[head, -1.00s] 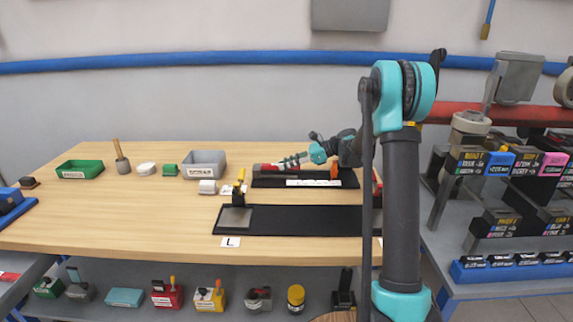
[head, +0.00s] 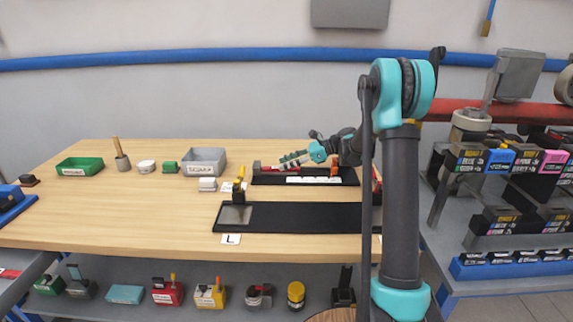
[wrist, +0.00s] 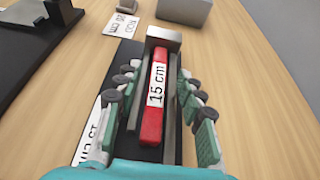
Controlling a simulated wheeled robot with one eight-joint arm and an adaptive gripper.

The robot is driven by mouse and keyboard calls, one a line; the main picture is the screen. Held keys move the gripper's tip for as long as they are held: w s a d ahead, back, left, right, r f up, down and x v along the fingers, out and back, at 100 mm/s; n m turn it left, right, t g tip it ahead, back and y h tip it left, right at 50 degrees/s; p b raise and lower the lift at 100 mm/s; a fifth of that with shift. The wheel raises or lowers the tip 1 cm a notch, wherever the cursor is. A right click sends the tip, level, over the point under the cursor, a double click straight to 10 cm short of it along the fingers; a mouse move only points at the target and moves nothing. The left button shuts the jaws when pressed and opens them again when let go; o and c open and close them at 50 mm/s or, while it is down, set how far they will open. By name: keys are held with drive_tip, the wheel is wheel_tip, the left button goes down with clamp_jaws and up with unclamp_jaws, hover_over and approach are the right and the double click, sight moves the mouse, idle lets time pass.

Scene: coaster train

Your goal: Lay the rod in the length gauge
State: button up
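The red rod (wrist: 152,125) has a white label reading 15 cm. It lies lengthwise between the two metal rails of the length gauge (wrist: 173,120), its far end at or very near the metal end block (wrist: 164,38). The gauge, with its black base (head: 262,181), is near the back of the bench in the head view, where a bit of the red rod (head: 266,168) shows. My gripper (wrist: 160,80) is open, with one finger on each side of the rod and apart from it. In the head view my gripper (head: 286,160) is over the gauge.
A black plate (head: 300,218) with a metal pad and an upright yellow-black piece (head: 239,190) lies in front. A small white block (head: 207,184), a grey bin (head: 205,160) and a green bin (head: 80,167) stand left. The bench's front left is clear.

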drive_tip(key=v, duration=1.2)
drive_tip(key=shift+r, duration=0.4)
drive_tip(key=shift+c, duration=0.6)
idle(0.8)
